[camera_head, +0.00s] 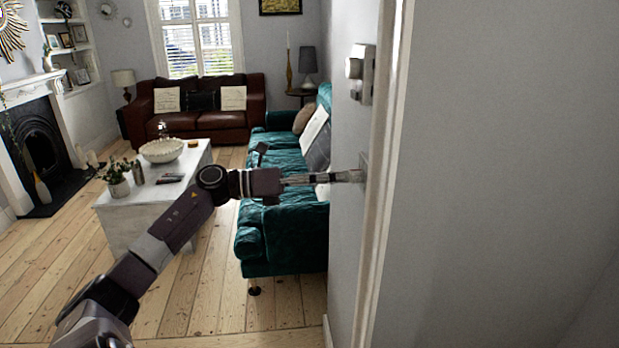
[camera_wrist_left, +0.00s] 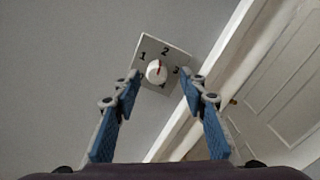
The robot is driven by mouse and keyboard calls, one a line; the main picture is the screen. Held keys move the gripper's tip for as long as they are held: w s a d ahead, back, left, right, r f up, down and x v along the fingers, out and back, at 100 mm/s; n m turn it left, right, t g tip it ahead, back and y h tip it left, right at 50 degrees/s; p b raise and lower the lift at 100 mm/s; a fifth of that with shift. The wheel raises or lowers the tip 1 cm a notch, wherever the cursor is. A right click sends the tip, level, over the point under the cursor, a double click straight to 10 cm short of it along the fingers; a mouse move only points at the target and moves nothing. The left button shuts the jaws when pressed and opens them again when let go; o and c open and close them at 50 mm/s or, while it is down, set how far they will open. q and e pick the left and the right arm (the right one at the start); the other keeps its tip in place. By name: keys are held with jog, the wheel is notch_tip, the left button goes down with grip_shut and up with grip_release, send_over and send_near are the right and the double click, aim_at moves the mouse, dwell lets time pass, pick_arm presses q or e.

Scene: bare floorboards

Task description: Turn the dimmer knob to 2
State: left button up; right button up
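A square white dimmer plate (camera_wrist_left: 177,56) is on the grey wall, tilted in the left wrist view. It carries dark numbers, with 1, 2 and 3 legible. Its round white dimmer knob (camera_wrist_left: 154,75) has a red mark that appears to point up towards the 2. My left gripper (camera_wrist_left: 159,76) is open, with its blue-padded fingers on either side of the knob; I cannot tell whether they touch it. In the head view, my left gripper (camera_head: 356,176) reaches a plate (camera_head: 364,160) on the wall edge and hides most of it. My right gripper is not in view.
A teal sofa (camera_head: 285,235) and white coffee table (camera_head: 150,200) are to the left, with open floorboards between.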

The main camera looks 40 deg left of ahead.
pick_arm(q)
jog(key=v, duration=0.8)
jog(key=shift+s+r, duration=0.15)
jog(key=shift+s, duration=0.45)
jog(key=shift+w+d, duration=0.1)
